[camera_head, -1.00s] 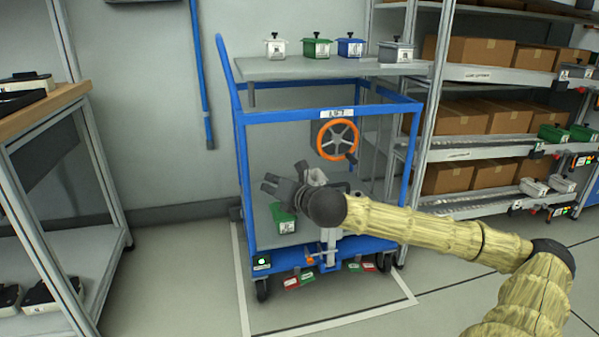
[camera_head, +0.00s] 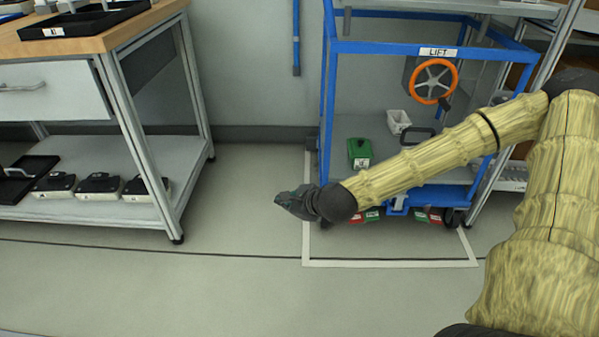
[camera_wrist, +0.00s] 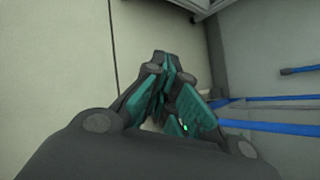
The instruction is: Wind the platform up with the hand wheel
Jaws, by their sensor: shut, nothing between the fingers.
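The orange hand wheel (camera_head: 433,81) is on the upper front of the blue lift cart, below a LIFT label (camera_head: 438,52). A dark handle sticks out at its lower right. The platform (camera_head: 450,5) is the grey top of the cart, cut off by the upper edge of the head view. My gripper (camera_head: 284,199) is shut and empty. It points left over the floor, in front of the cart's lower left corner, well below and left of the wheel. In the wrist view, my gripper's fingers (camera_wrist: 165,75) are together above bare floor.
A wooden-topped workbench (camera_head: 120,32) is at the left. Red and green cards lie under the cart. The floor between bench and cart is clear.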

